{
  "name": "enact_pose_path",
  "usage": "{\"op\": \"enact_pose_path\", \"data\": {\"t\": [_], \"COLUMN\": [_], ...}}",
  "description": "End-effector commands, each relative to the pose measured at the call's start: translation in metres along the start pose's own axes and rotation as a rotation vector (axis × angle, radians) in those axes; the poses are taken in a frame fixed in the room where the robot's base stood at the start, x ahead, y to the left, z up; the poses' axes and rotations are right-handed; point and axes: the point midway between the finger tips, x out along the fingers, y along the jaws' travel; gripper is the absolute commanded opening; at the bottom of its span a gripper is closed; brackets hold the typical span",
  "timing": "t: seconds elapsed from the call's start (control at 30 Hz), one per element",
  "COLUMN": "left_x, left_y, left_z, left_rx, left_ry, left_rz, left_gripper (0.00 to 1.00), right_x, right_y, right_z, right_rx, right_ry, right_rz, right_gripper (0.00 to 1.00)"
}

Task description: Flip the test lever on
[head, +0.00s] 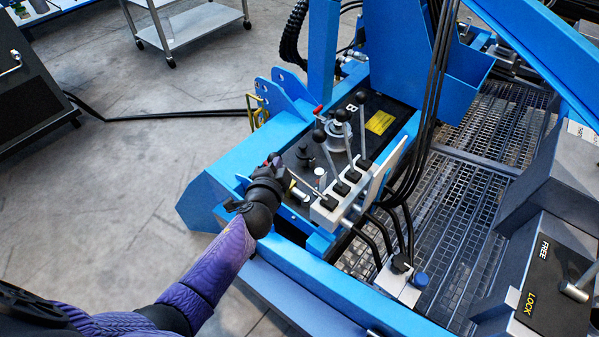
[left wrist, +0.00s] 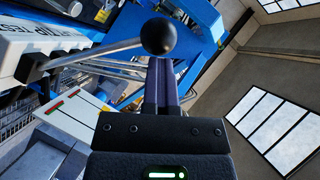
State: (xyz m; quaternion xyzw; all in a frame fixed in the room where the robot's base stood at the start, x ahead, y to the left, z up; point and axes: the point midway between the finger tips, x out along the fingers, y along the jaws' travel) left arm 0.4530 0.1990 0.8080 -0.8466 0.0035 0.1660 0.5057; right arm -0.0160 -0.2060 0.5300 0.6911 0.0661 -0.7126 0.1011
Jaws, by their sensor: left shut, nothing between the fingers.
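The valve block (head: 325,207) carries a row of levers with black ball knobs. The nearest lever (head: 306,187) leans left toward my left gripper (head: 276,161); its knob is hard to make out there. The other levers stand more upright, with their knobs up and to the right. In the left wrist view, a lever with a black ball knob (left wrist: 158,36) rises from the block end marked TEST (left wrist: 12,76). Its knob is at the tips of my shut, empty left gripper (left wrist: 165,62); I cannot tell if they touch. My right gripper is out of view.
The blue frame (head: 230,160) surrounds the dark panel with a yellow label (head: 380,122). Black hoses (head: 437,70) hang right of the block. A FREE/LOCK panel (head: 552,285) is at lower right.

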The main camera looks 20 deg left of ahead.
Motion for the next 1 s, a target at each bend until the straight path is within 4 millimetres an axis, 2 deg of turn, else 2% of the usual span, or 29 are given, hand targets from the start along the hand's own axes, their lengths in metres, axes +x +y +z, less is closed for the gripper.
{"op": "enact_pose_path", "data": {"t": [0.13, 0.4, 0.53, 0.7, 1.0], "left_x": [-0.016, -0.074, -0.093, -0.102, -0.102], "left_y": [0.000, -0.001, 0.000, 0.000, 0.000], "left_z": [0.003, -0.001, -0.001, -0.002, -0.002], "left_rx": [0.000, -0.001, -0.001, 0.000, 0.000], "left_ry": [-0.010, -0.002, 0.000, 0.001, 0.002], "left_rz": [0.004, 0.001, 0.000, -0.003, -0.003], "left_gripper": [0.00, 0.00, 0.00, 0.00, 0.00], "right_x": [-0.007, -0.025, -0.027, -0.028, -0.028], "right_y": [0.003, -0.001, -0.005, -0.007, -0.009], "right_z": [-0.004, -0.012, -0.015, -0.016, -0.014], "right_rx": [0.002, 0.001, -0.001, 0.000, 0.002], "right_ry": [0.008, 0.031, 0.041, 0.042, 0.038], "right_rz": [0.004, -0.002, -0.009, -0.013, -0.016], "right_gripper": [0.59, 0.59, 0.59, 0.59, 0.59]}}
